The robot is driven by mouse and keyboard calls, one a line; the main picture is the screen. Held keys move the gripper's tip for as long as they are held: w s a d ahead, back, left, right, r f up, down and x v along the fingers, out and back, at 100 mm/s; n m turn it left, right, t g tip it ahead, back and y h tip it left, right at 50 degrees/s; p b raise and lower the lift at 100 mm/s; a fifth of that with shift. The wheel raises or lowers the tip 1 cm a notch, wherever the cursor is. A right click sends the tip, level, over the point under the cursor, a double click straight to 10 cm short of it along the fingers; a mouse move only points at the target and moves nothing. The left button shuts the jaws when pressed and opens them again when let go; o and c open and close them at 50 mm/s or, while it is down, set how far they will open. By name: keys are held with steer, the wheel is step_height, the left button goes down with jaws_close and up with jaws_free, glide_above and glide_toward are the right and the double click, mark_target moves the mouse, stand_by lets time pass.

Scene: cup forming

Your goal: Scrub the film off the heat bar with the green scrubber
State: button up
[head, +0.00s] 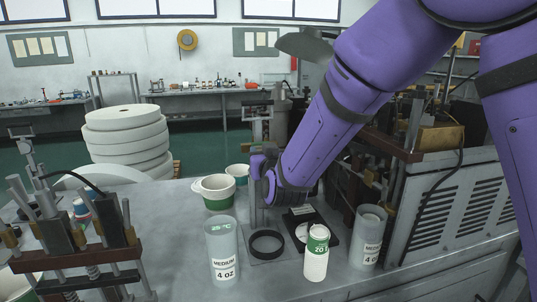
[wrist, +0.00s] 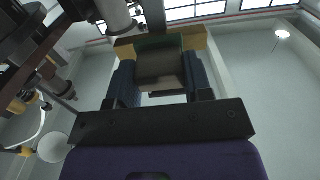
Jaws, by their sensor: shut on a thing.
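In the wrist view my gripper (wrist: 160,58) is shut on a block (wrist: 160,73) held between its two dark fingers. The block is shaded brown-grey with a dark green upper edge; I take it to be the green scrubber. A tan bar (wrist: 195,41) shows just beyond it, wider than the fingers. It may be the heat bar; I cannot tell whether the block touches it, and no film can be made out. In the head view the purple arm ends above the bench, and the fingers and block are hidden there.
The grey bench (head: 165,225) bears a frosted 4 oz cup (head: 222,250), another cup (head: 368,240), a white-and-green container (head: 317,255), a black ring (head: 267,244) and a green-banded cup (head: 216,192). A vented machine (head: 450,205) stands right, a dark fixture (head: 75,240) left.

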steer(key=shift+s+a, duration=0.25)
steer(key=shift+a, duration=0.75)
steer(key=shift+s+a, duration=0.2)
steer(key=shift+a, duration=0.75)
steer(key=w+d, duration=0.2)
steer(key=d, duration=0.5)
steer(key=shift+d, duration=0.4)
steer(key=shift+s+a, duration=0.3)
steer(key=shift+a, duration=0.7)
steer(key=shift+s+a, duration=0.25)
steer(key=shift+a, duration=0.75)
steer(key=shift+s+a, duration=0.25)
steer(key=shift+a, duration=0.7)
steer(key=shift+s+a, duration=0.2)
steer(key=shift+a, duration=0.75)
steer(key=w+d, duration=0.2)
steer(key=d, duration=0.5)
steer(key=shift+d, duration=0.4)
steer(key=shift+s+a, duration=0.3)
steer(key=shift+a, duration=1)
steer(key=shift+s+a, duration=0.35)
steer(key=shift+a, duration=0.95)
steer(key=shift+s+a, duration=0.3)
steer(key=shift+a, duration=1)
steer(key=shift+s, duration=0.15)
steer(key=shift+v, duration=2.9)
